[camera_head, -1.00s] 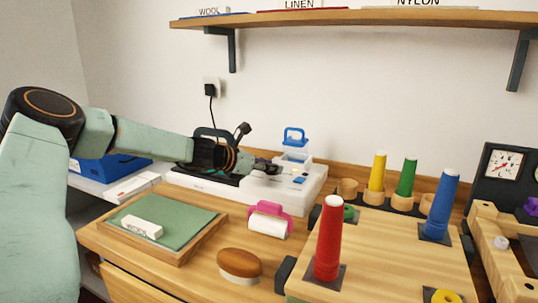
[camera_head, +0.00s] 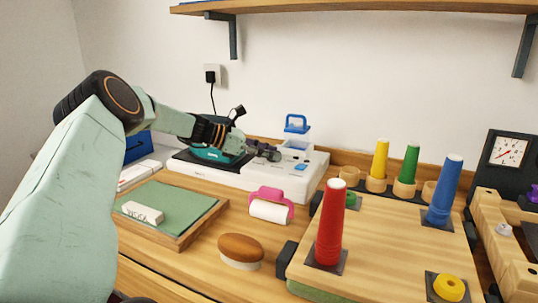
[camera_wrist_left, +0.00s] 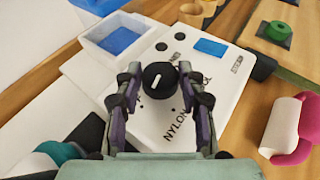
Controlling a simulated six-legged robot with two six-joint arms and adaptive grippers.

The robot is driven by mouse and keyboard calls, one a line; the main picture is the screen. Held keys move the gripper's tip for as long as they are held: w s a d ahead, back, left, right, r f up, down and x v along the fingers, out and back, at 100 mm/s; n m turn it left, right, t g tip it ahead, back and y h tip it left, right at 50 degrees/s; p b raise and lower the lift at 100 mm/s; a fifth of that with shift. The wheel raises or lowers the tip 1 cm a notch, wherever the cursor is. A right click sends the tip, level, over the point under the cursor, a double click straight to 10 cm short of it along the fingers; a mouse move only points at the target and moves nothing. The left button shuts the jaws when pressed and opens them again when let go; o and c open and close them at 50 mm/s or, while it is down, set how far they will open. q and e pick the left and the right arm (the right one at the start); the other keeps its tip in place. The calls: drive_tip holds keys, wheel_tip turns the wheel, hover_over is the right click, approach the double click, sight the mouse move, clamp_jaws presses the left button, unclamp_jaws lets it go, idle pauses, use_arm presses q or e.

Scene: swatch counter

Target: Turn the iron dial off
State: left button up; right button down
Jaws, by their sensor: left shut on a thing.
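The iron dial is a round black knob (camera_wrist_left: 158,78) with a short white mark, on the white panel of the iron station (camera_head: 312,172). In the left wrist view, lettering including NYLON is printed beside it; I cannot read which setting the mark points to. My left gripper (camera_wrist_left: 157,72) has one finger on each side of the knob and is shut on it; the gripper also shows in the head view (camera_head: 274,154), where it hides the dial. The teal iron (camera_head: 208,153) sits on its dark plate behind my left arm. My right gripper is not in view.
A pink-handled roller (camera_head: 270,207) and a brown brush (camera_head: 240,248) lie in front of the station. A green-lined tray (camera_head: 207,225) is at left. A wooden board (camera_head: 390,243) with red and blue cones is at right. A shelf (camera_head: 370,13) hangs above.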

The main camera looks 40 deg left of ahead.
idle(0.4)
use_arm(q)
drive_tip(key=o, duration=1.2)
drive_tip(key=shift+c, duration=0.2)
drive_tip(key=v, duration=1.2)
drive_tip(key=shift+r, duration=0.15)
